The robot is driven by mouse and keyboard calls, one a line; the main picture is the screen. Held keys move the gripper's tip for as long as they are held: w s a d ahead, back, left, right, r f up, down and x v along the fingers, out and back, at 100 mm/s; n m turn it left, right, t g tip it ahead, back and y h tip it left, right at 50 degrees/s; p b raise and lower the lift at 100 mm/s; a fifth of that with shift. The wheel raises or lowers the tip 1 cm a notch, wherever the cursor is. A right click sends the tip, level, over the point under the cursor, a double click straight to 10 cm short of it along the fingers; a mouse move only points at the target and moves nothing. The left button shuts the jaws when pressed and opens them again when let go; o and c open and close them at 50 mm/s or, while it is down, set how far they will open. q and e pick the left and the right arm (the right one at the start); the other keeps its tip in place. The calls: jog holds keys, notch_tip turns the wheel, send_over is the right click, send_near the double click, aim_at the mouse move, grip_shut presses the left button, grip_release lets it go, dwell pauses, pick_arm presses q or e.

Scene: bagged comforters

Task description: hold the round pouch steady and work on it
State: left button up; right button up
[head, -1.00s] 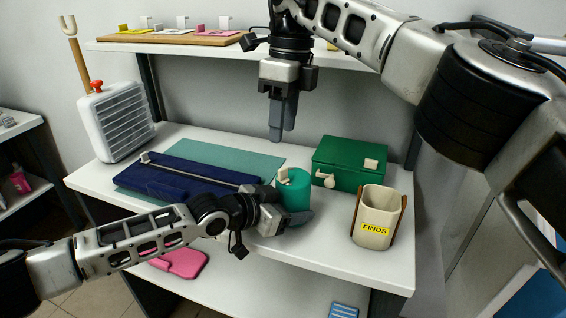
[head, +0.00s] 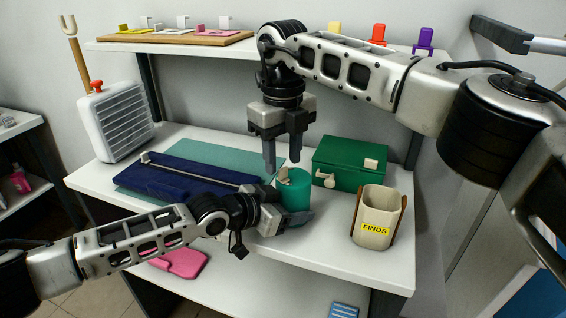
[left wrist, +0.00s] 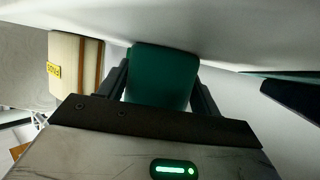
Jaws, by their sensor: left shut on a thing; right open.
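The round pouch (head: 294,197) is a teal-green cylinder standing upright on the white table, with a small cream tab (head: 283,175) at its top left. My left gripper (head: 292,218) is shut on the pouch low on its near side. In the left wrist view the pouch (left wrist: 162,76) sits between the two dark fingers. My right gripper (head: 283,152) is open and points down just above the pouch's top, fingers apart with nothing between them. In the head view the left gripper hides part of the pouch's lower side.
A green box (head: 350,164) stands behind right of the pouch. A cream "FINDS" holder (head: 376,217) stands to the right, also in the left wrist view (left wrist: 66,62). A long navy case (head: 190,180) lies left on a teal mat (head: 240,157). A shelf (head: 210,47) runs above.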

jog(key=shift+f, duration=1.05)
grip_shut()
jog(key=shift+s+d+n, duration=0.1)
jog(key=shift+d+n, duration=0.1)
jog(key=shift+n, duration=0.8)
jog(key=shift+s+d+n, duration=0.15)
jog(key=shift+d+n, duration=0.05)
jog(key=shift+n, duration=0.8)
jog(key=shift+s+d+n, duration=0.1)
jog(key=shift+d+n, duration=0.1)
jog(key=shift+n, duration=0.8)
